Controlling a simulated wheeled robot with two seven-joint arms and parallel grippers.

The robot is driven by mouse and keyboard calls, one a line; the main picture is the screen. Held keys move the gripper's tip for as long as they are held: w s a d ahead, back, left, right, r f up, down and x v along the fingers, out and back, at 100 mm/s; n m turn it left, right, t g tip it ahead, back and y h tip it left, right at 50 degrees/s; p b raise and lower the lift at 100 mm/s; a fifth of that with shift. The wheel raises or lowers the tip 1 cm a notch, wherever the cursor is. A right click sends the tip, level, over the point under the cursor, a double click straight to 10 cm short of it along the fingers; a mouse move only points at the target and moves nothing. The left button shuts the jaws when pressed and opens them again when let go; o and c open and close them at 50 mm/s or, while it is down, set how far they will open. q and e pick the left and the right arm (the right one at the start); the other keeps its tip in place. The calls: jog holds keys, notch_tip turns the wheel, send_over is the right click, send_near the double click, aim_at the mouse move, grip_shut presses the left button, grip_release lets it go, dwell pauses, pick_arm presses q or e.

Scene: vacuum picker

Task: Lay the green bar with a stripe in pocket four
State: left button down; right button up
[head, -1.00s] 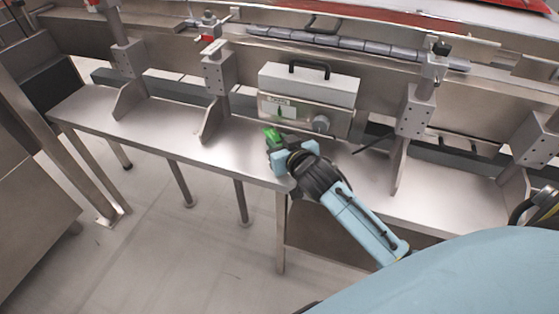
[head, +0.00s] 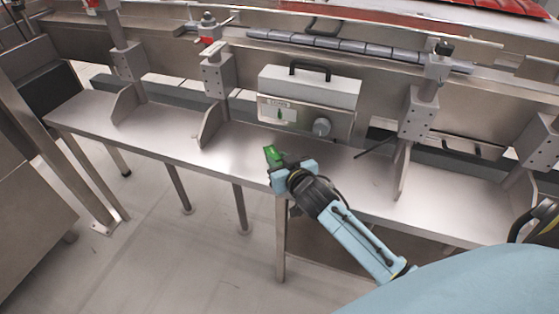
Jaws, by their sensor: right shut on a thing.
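The green bar (head: 271,154) is in the head view near the centre, over the front part of the steel shelf. My right gripper (head: 275,163) is shut on it. The jaws and wrist hide the bar's lower part. I cannot make out its stripe clearly. The bar sticks out past the fingertips toward the metal box. No numbered pocket can be made out in this view. My left gripper is not in view.
A metal box (head: 308,97) with a black handle and a round knob stands behind the bar. Upright brackets (head: 217,75) and (head: 419,108) rise on both sides. The steel shelf (head: 170,124) is bare to the left. A row of grey cylinders (head: 350,46) lies at the back.

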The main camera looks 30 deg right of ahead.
jog(key=o, duration=0.5)
jog(key=shift+f, duration=0.15)
jog(key=o, duration=0.5)
jog(key=shift+c, duration=0.2)
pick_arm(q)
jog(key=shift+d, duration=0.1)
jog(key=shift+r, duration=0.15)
pick_arm(e)
jog(key=shift+r, duration=0.2)
jog(key=shift+s+r, duration=0.1)
jog(key=shift+s, duration=0.15)
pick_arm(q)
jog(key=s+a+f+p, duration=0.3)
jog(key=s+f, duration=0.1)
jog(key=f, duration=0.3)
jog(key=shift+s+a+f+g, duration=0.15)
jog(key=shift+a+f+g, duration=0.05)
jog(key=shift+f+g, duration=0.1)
pick_arm(e)
jog(key=v, duration=1.1)
jog(key=shift+s, duration=0.25)
jog(key=shift+a+r, duration=0.1)
